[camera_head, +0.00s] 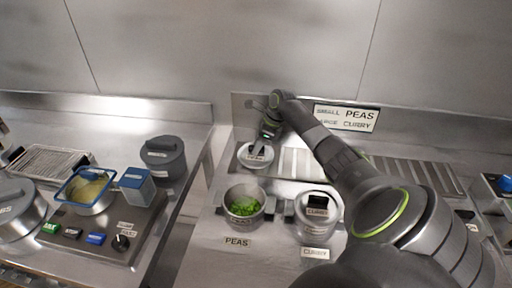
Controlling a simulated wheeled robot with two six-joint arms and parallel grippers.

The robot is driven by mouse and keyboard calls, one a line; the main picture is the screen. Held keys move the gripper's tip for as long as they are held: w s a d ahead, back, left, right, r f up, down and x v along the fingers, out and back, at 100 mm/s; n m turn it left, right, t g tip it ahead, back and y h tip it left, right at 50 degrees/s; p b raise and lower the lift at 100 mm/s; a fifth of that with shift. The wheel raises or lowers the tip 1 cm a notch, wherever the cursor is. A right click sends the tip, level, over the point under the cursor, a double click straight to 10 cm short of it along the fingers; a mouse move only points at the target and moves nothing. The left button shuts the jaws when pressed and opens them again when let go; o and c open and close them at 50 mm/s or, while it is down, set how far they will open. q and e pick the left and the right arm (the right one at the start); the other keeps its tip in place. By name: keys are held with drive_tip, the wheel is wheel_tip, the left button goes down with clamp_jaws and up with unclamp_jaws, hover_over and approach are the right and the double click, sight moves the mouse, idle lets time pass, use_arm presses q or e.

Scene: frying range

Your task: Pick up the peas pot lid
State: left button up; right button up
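The peas pot (244,203) stands uncovered on the counter, with green peas inside and a PEAS label in front of it. A round pale lid (246,160) with a small dark-lettered label sits behind it, near the back of the counter; I take it for the peas pot lid. My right gripper (259,148) reaches down from the right to the top of this lid. Its fingertips are small and dark here, and I cannot tell whether they are closed on the lid's handle. My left gripper is out of view.
The curry pot (318,228) stands covered right of the peas pot. Slatted metal racks (415,174) lie along the back. On the left counter are a grey lidded pot (163,160), a blue-rimmed basket (85,190) and a control panel (95,238). A gap separates the counters.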

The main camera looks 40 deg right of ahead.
clamp_jaws()
